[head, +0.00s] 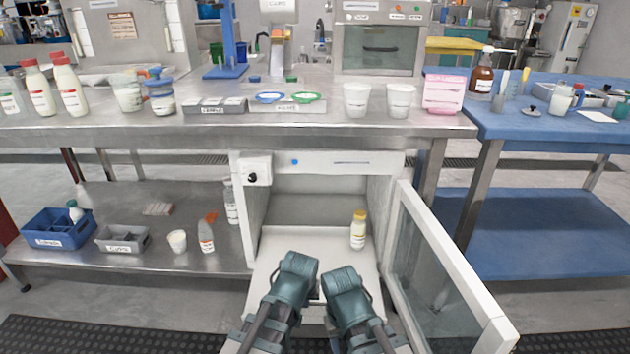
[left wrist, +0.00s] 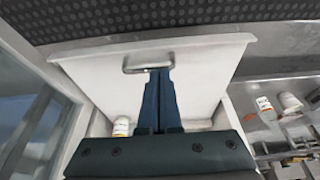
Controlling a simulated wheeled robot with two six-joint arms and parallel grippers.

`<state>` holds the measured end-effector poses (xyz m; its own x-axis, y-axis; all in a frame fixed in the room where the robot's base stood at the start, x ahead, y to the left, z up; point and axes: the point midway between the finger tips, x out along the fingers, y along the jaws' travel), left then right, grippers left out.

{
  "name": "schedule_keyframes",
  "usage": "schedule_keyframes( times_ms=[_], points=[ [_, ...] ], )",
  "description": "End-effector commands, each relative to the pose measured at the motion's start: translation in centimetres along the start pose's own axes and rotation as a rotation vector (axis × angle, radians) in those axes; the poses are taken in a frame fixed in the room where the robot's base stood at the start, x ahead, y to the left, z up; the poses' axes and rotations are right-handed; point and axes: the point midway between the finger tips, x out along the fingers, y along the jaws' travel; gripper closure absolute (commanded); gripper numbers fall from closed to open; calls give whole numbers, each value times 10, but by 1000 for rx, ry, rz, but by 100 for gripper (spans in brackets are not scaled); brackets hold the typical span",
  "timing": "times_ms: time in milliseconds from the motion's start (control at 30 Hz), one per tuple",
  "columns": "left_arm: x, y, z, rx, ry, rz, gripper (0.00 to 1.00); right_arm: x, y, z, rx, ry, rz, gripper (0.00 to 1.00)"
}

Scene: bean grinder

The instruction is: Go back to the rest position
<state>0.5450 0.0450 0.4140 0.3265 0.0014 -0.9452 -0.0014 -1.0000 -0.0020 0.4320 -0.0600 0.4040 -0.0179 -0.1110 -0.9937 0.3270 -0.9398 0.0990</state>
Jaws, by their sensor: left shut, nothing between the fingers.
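My left gripper (head: 296,277) is over the white pulled-out panel (head: 276,252) of the open cabinet, at the bottom centre of the head view. Its fingers (left wrist: 158,85) are closed together and empty in the left wrist view. Their tips appear close to the panel's metal handle (left wrist: 148,66); I cannot tell whether they touch it. My right gripper (head: 346,287) is just right of the left one in the head view, and its fingers are hidden.
The glass cabinet door (head: 440,275) stands open on the right. A yellow-capped bottle (head: 358,230) stands inside the cabinet. The steel table (head: 270,128) above carries cups, bottles and trays. A lower shelf (head: 150,225) on the left holds a blue bin (head: 57,228) and containers.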

Motion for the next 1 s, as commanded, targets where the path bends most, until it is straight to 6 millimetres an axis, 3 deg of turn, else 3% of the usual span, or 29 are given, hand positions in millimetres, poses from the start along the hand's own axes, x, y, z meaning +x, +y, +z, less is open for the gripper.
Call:
schedule_keyframes(
  times_ms=[167, 400, 500, 1000],
  points=[
    [-42, -3, 18, 91, -91, -22, 100, -39, 4, 2, -4, 0, 1, 50],
    [-146, -18, 79, 375, -384, -50, 100, -122, 13, 7, -14, -2, 3, 50],
    [-175, -16, 61, 361, -371, -49, 100, -155, 16, 9, -13, -2, 2, 50],
    [-331, -16, 6, 351, -370, -48, 100, -319, 32, 18, -6, -4, -1, 50]
  ],
)
